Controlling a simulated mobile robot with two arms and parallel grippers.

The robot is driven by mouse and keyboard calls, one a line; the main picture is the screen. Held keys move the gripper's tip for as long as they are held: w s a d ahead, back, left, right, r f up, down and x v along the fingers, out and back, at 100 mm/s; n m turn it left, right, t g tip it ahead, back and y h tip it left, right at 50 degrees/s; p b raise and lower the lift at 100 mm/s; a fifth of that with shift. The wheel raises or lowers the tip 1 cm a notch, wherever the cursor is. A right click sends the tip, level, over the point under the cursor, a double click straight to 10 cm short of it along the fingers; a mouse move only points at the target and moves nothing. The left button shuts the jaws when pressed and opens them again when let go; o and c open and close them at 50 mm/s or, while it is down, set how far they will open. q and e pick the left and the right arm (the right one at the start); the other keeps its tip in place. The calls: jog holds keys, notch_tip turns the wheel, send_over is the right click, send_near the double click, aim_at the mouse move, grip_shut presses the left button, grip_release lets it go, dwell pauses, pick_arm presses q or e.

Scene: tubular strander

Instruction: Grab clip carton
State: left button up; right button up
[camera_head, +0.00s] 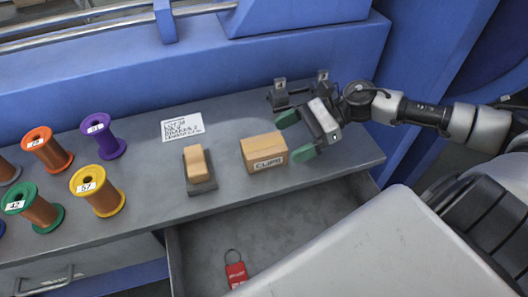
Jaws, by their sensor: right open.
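The clip carton (263,151) is a small brown box with a "CLIPS" label on its front face. It sits on the grey worktop near the front edge, right of the middle. My right gripper (293,136) is just to the right of the carton, with its green-tipped fingers apart, one towards the back and one towards the front. The fingers point left towards the carton, and nothing shows between them. I cannot tell whether a fingertip touches the carton. My left gripper is not in view.
A wooden block on a dark base (199,170) stands left of the carton, with a printed card (182,127) behind it. Several coloured spools stand at the left, including a purple one (103,137). Below the worktop, an open drawer (290,215) holds a red tag (236,272).

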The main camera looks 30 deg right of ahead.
aim_at(268, 151)
jog(key=shift+b+x, duration=0.3)
jog(key=shift+x, duration=2.3)
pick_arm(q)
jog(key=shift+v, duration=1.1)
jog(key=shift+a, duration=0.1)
pick_arm(e)
jog(key=shift+c, duration=0.2)
jog(key=c, duration=0.9)
jog(key=shift+c, duration=1)
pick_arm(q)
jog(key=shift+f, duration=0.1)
pick_arm(e)
jog(key=shift+r, duration=0.1)
